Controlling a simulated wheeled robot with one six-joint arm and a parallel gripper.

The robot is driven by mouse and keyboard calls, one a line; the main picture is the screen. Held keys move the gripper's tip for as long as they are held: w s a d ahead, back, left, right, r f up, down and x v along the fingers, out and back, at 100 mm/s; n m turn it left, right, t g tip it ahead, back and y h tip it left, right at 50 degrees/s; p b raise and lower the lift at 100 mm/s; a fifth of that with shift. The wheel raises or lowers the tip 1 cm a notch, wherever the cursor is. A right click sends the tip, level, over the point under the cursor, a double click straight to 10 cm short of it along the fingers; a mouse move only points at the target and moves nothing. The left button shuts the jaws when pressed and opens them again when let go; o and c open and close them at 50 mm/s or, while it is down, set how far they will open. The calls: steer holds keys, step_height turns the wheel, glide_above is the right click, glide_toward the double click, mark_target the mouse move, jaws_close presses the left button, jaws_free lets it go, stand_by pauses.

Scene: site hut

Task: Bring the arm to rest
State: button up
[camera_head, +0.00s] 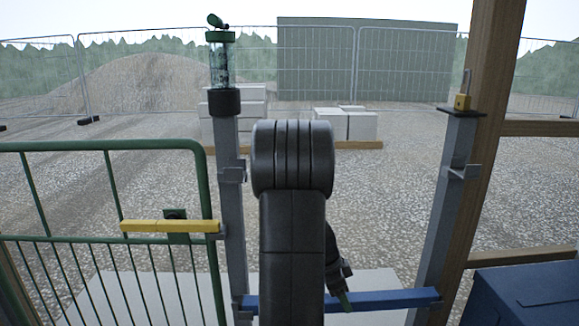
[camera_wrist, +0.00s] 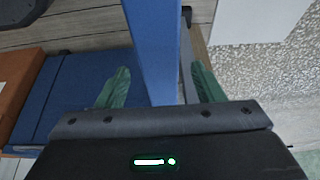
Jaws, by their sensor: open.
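My gripper (camera_head: 345,298) is low in front of the opening between two grey posts, just right of my dark arm in the head view. Its green fingers are spread apart in the wrist view (camera_wrist: 160,84), with nothing clamped between them. A blue bar (camera_head: 395,299) spans the lower part of the posts. In the wrist view the blue bar (camera_wrist: 153,45) runs up between the two fingers; I cannot tell whether either finger touches it. My arm hides the bar's middle in the head view.
A green gate (camera_head: 110,145) with a yellow bar (camera_head: 170,226) stands left. The left post (camera_head: 232,200) carries a green-capped bottle (camera_head: 220,62); the right post (camera_head: 447,205) carries a padlock (camera_head: 462,101). A blue box (camera_head: 530,296) stands at lower right. Gravel beyond is mostly clear.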

steer(key=shift+f+b, duration=0.85)
steer(key=shift+b, duration=0.05)
steer(key=p+v, duration=0.5)
steer(key=v, duration=0.9)
steer(key=b+x, duration=0.5)
steer(key=x, duration=0.9)
steer(key=shift+d+f, duration=0.1)
step_height(320, 180, up, 3)
steer(key=p, duration=0.2)
steer(key=shift+f+p, duration=0.15)
steer(key=shift+p, duration=0.15)
step_height(320, 180, up, 3)
steer(key=p, duration=0.3)
steer(key=shift+f, duration=0.1)
steer(key=s+r+b, duration=0.2)
steer(key=s+b, duration=0.1)
steer(key=s, duration=0.9)
steer(key=shift+r, duration=0.35)
